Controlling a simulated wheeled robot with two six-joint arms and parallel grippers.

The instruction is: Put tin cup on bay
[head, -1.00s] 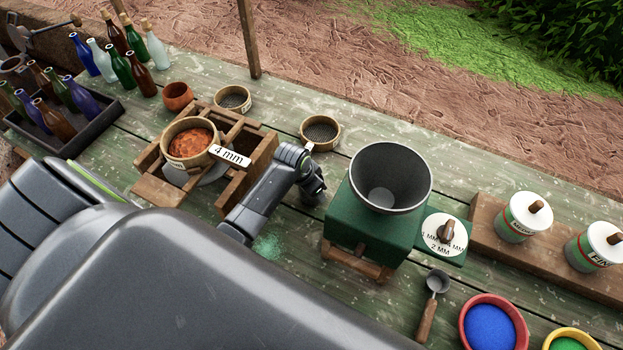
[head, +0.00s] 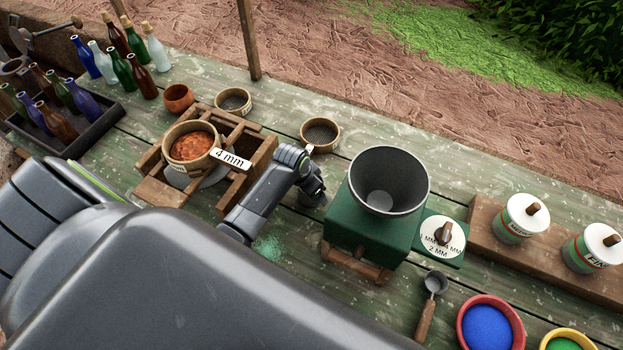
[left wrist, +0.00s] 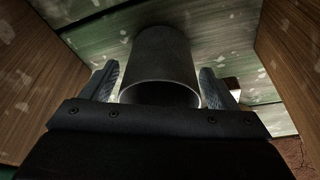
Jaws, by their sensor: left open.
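The tin cup, a plain dark grey metal cylinder, fills the middle of the left wrist view (left wrist: 165,65), its round rim towards me. In the head view only a small grey part of the cup (head: 311,200) shows below my left gripper (head: 314,184). In the left wrist view the two fingers of my left gripper (left wrist: 160,88) stand apart on either side of the cup, with a gap visible near each. A wooden frame with open compartments (head: 262,160) stands left of the gripper; which part is the bay I cannot tell. My right gripper is not in view.
A green grinder (head: 365,225) with a grey hopper stands close right of the gripper. A sieve marked 4 mm (head: 190,163) holds orange powder on the wooden frame. Another sieve (head: 320,135) lies just behind the gripper. A scoop (head: 430,300) and colour bowls (head: 520,325) are front right.

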